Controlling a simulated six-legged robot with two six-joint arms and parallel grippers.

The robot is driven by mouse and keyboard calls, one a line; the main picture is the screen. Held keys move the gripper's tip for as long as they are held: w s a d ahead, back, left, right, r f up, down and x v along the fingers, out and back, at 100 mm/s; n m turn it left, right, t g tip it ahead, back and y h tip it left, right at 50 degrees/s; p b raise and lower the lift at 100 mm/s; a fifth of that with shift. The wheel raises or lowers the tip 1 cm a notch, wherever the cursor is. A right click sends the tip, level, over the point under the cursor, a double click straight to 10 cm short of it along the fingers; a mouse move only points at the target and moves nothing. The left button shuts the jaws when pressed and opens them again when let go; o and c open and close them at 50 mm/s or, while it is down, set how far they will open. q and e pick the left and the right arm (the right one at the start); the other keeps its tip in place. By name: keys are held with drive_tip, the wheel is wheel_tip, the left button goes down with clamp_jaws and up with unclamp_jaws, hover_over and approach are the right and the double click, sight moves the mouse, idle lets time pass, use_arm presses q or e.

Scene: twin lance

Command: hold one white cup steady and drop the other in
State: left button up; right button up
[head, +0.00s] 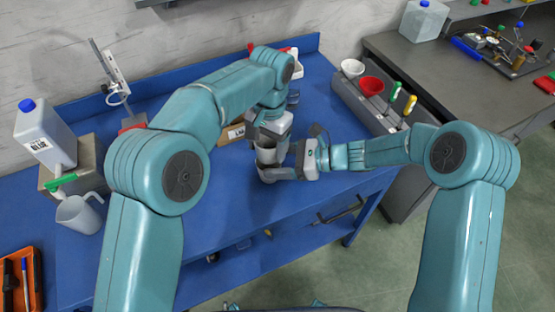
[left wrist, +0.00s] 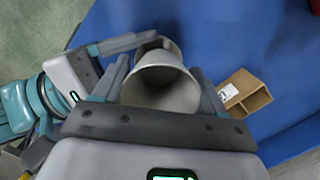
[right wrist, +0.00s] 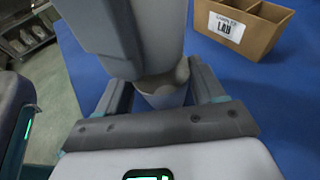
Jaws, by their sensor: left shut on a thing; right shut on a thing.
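My left gripper (left wrist: 162,92) is shut on a white cup (left wrist: 160,82), whose open mouth faces the left wrist camera. It is above the other white cup (right wrist: 163,92), which my right gripper (right wrist: 163,98) is shut on low over the blue table. In the head view the upper cup (head: 267,156) is right over the lower cup (head: 269,174). In the right wrist view the upper cup's bottom overlaps the lower cup's mouth; I cannot tell how far inside it is. My left gripper hides part of both cups there.
A cardboard box with a label (right wrist: 245,25) stands close behind the cups. A grey jug (head: 80,214) and a white canister (head: 42,135) are at left. The blue table (head: 230,195) is clear in front.

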sight(269, 157)
use_arm(q)
drive_tip(key=shift+f, duration=0.95)
wheel_tip(269, 157, down, 2)
drive_tip(key=shift+s, duration=0.15)
use_arm(e)
drive_tip(key=shift+s+r, duration=0.1)
drive_tip(key=shift+r, duration=0.05)
use_arm(q)
drive_tip(key=o, duration=0.8)
drive_tip(key=shift+f, duration=0.1)
drive_tip(key=shift+o, duration=1.4)
use_arm(e)
drive_tip(key=shift+w, duration=0.2)
use_arm(q)
drive_tip(key=shift+s+d, duration=0.1)
drive_tip(key=shift+s, duration=0.05)
use_arm(e)
drive_tip(key=shift+w, duration=0.15)
use_arm(q)
wheel_tip(269, 157, up, 12)
drive_tip(key=w, duration=0.2)
drive_tip(key=shift+d+r, duration=0.2)
drive_tip(key=shift+d, duration=0.05)
use_arm(e)
drive_tip(key=shift+s+f, duration=0.2)
drive_tip(key=shift+s, duration=0.05)
